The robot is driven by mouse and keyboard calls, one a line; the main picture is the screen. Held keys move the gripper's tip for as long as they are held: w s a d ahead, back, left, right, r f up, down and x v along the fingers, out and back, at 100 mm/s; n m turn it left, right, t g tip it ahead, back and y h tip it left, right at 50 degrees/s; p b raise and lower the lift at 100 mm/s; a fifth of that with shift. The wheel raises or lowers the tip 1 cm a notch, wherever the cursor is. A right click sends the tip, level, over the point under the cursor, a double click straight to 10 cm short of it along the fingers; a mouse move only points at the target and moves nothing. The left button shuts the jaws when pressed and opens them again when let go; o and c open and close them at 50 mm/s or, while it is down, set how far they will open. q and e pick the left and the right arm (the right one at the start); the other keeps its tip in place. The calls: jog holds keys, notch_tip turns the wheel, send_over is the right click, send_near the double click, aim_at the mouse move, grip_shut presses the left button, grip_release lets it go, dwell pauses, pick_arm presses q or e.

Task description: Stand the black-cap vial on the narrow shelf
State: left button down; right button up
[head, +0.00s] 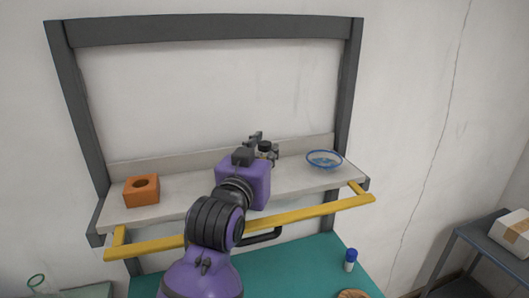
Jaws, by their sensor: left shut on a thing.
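The narrow shelf (300,183) is a pale board in a dark grey frame, with a yellow rail along its front. My left gripper (264,152) is over the shelf's back middle, seen from behind past my purple wrist. It is shut on the black-cap vial, whose dark cap (265,146) shows between the fingers. The vial's body and base are mostly hidden, so I cannot tell whether it touches the shelf. My right gripper is out of view.
An orange block with a hole (142,190) sits at the shelf's left. A blue-rimmed glass dish (324,160) sits at its right. The yellow rail (310,212) runs in front. Below, a blue-cap vial (350,261) stands on the teal surface (300,268).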

pick_arm(q)
jog(key=shift+f, duration=0.65)
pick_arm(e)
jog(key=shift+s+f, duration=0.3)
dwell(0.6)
pick_arm(q)
jog(key=c, duration=1.5)
grip_release()
jog(key=shift+o, duration=0.2)
jog(key=shift+s, duration=0.15)
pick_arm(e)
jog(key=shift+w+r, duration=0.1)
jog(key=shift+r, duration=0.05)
